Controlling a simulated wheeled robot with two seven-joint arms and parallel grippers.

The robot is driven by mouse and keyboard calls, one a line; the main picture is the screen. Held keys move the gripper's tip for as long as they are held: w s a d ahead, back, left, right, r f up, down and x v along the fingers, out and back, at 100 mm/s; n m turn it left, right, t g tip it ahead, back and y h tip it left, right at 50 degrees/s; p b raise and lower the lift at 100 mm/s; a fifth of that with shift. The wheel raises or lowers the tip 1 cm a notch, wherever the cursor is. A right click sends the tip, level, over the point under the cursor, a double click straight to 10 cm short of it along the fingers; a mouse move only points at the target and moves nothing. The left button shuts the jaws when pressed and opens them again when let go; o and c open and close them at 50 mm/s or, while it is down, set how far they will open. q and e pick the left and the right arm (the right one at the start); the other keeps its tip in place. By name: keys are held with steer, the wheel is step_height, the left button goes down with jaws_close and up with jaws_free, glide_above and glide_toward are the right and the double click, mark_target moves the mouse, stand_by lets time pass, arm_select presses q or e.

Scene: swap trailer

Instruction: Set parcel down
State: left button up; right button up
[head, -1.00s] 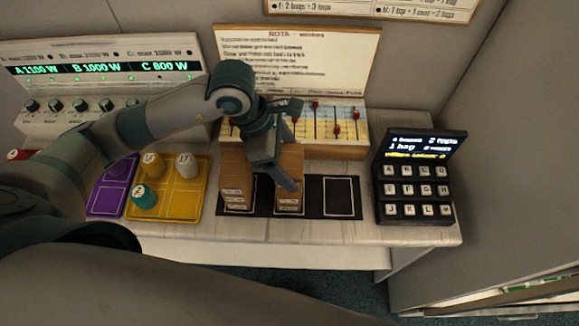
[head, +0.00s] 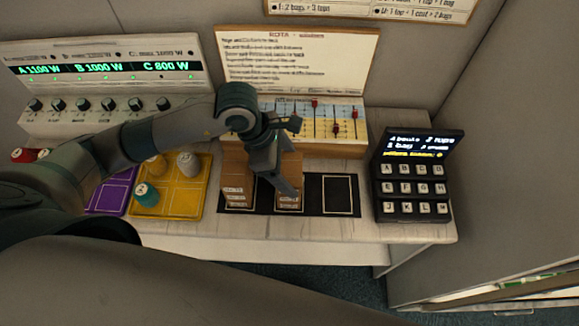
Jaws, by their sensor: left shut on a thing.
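My left gripper (head: 280,182) reaches in from the left over the black mat (head: 315,207), pointing down. It is shut on a brown parcel (head: 290,197) at the mat's middle outlined space. The gripper hides part of this parcel, and I cannot tell whether its base touches the mat. A second brown parcel (head: 236,192) stands upright on the mat's left space, just left of the held one. The mat's right outlined space (head: 338,192) is empty. My right gripper does not show.
A black keypad with a lit screen (head: 413,190) stands right of the mat. A yellow tray (head: 185,198) with several cups and a purple tray (head: 112,192) lie to the left. A slider panel (head: 340,130) and a rota board (head: 300,60) stand behind. The counter's front edge is close.

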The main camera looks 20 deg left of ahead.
arm_select(q)
steer(key=shift+f, duration=0.15)
steer(key=o, duration=1.1)
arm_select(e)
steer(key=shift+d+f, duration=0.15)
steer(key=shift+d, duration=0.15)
arm_select(q)
steer(key=shift+r, duration=0.3)
steer(key=shift+a+r, duration=0.15)
steer(key=shift+r, duration=0.05)
steer(key=b+v, duration=0.4)
steer(key=v, duration=0.7)
steer(key=shift+s+a+r, duration=0.1)
steer(key=shift+r, duration=0.05)
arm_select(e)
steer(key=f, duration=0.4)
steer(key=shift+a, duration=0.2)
